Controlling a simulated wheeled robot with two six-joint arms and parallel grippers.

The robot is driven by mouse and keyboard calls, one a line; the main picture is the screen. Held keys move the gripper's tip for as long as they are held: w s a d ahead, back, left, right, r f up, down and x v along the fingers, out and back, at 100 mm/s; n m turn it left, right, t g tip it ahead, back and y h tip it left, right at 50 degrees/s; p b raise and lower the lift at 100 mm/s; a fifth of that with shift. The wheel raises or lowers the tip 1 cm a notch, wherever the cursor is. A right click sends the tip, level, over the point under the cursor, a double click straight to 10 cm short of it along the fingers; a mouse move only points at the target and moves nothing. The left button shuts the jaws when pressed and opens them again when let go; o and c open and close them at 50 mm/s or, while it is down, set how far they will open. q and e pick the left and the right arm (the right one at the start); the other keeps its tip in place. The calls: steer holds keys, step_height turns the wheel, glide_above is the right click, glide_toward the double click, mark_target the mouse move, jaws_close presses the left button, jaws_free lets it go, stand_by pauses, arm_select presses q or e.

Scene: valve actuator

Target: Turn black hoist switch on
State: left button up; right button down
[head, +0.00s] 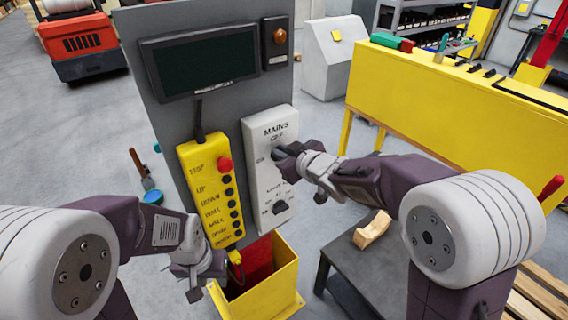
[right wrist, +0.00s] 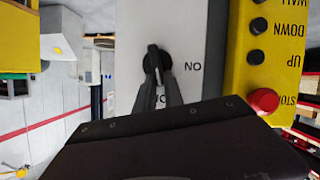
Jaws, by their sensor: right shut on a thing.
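A white switch box (head: 262,180) marked MAINS is fixed on the grey panel. Its upper black rotary switch shows in the right wrist view (right wrist: 155,62), where the picture is upside down. The switch's bar stands about vertical, in line with the partly covered mark below it; the ON mark lies to its side. My right gripper (right wrist: 158,80) is shut on this switch; in the head view it (head: 280,153) hides the switch. A lower black knob (head: 280,206) sits on the same box. My left gripper (head: 205,280) hangs at the lower left, touching nothing I can see; its jaws are unclear.
A yellow pendant (head: 211,195) with a red stop button (head: 224,164) and several black buttons hangs left of the box. A yellow bin (head: 285,280) stands below. A dark table (head: 370,262) with a wooden piece (head: 372,230) is at right, before a yellow bench (head: 430,105).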

steer(key=f+n+t+h+b, duration=0.1)
steer(key=n+b, duration=0.2)
steer(key=b, duration=0.7)
steer(key=s+a+f+n+t+b, duration=0.1)
steer(key=n+t+b, duration=0.1)
steer(key=b, duration=0.8)
steer(key=a+f+n+t+h+b, duration=0.1)
steer(key=n+b, duration=0.3)
steer(key=b, duration=0.7)
steer(key=shift+s+f+t+h, duration=0.1)
steer(key=shift+s+t+h, duration=0.1)
steer(key=shift+t+h, duration=0.1)
steer(key=shift+n+t+b, duration=0.5)
steer(key=shift+n+b, duration=0.5)
steer(key=shift+b, duration=0.25)
steer(key=c, duration=1.4)
jaws_free()
steer(key=shift+c, duration=0.2)
steer(key=b, duration=0.2)
glide_toward(273, 157)
steer(key=shift+v, duration=1.05)
